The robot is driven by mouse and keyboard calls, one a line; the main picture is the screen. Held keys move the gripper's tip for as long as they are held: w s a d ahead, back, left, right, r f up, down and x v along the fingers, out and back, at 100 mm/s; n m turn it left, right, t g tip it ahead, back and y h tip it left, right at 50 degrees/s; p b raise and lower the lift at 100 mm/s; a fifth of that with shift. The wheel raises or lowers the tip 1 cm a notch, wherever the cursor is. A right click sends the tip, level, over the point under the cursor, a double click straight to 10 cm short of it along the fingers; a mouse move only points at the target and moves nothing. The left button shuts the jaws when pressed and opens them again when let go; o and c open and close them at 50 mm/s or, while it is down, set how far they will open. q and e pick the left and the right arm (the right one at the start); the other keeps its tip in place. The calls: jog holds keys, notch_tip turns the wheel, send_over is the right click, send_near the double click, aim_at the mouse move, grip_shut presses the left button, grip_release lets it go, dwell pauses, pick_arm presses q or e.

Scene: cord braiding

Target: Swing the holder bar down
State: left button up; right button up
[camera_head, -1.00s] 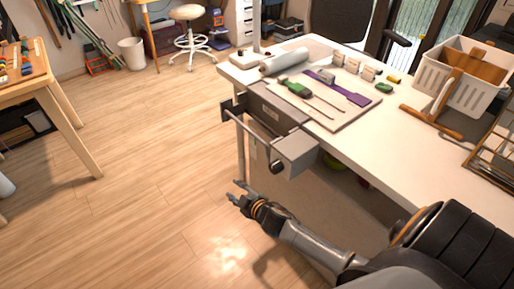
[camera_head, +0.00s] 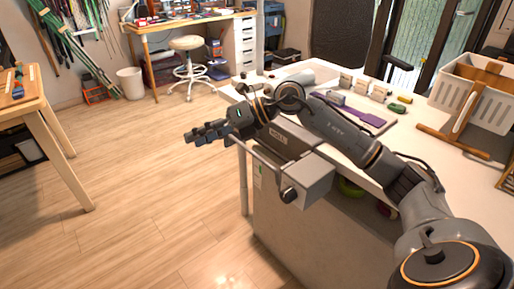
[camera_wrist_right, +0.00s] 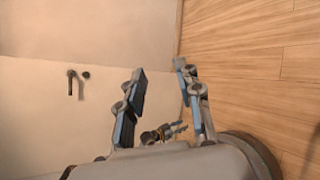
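The holder bar (camera_head: 262,163) is a thin metal rod at the table's near left edge in the head view. It runs outside a grey housing with a label reading ROLL (camera_head: 279,137) toward a grey box (camera_head: 312,176). My right gripper (camera_head: 193,134) is beyond the table edge, left of and above the bar, apart from it. In the right wrist view its fingers (camera_wrist_right: 163,92) are spread with nothing between them. My right forearm covers part of the table and of the holder's upper end. My left gripper is not in view.
A wooden bench (camera_head: 50,110) stands at far left. The floor (camera_head: 150,190) between them is clear.

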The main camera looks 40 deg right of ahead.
jog(key=s+d+m+g+h, duration=0.15)
jog(key=d+h, duration=0.25)
jog(key=d, duration=0.6)
jog(key=s+d+g+h, duration=0.15)
jog(key=d+h, duration=0.25)
jog(key=d, duration=0.7)
pick_arm(q)
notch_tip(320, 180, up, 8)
jog(key=b, duration=0.2)
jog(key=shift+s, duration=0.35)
pick_arm(e)
jog(key=x, duration=1.3)
jog(key=shift+a+t, duration=0.2)
jog(key=shift+t, duration=0.1)
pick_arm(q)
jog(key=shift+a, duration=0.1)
pick_arm(e)
jog(key=shift+r, duration=0.15)
jog(key=shift+c, duration=0.4)
grip_shut()
